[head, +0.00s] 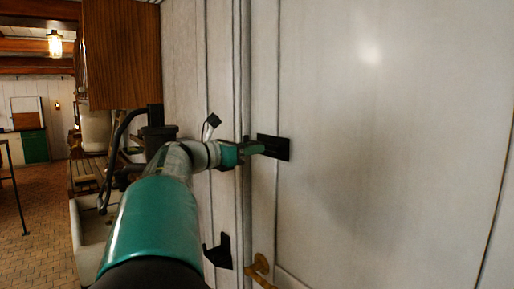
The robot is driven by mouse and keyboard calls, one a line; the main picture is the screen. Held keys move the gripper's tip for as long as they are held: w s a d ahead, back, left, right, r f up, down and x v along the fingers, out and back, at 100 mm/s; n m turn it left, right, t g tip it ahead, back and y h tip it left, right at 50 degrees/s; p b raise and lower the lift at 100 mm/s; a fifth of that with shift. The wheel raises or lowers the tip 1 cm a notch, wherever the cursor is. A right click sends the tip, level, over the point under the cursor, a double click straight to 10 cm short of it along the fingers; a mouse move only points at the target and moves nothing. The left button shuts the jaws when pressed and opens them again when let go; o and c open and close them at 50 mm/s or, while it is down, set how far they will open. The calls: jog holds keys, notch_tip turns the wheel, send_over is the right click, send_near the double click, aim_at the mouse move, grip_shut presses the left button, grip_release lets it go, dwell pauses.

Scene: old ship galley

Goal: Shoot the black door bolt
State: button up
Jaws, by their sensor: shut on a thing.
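The black door bolt (278,148) is mounted on the pale panelled door (390,150), just right of the vertical seam at the door's edge. My gripper (256,148) reaches it from the left and is shut on the bolt. The fingers cover the bolt's left part, so its knob and how far the bar has slid cannot be made out. My arm runs up to it from the bottom of the view.
A brass handle (261,269) sits low on the door side, with a black bracket (219,251) left of it. A wooden cabinet (123,55) hangs upper left above a sink (88,232). Open brick-patterned floor (45,200) lies at far left.

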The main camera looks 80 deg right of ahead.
jog(key=shift+w+d, duration=1.15)
jog(key=shift+w, duration=0.2)
jog(key=o, duration=1.2)
jog(key=shift+w, duration=0.15)
jog(key=shift+c, duration=0.2)
jog(key=v, duration=1.1)
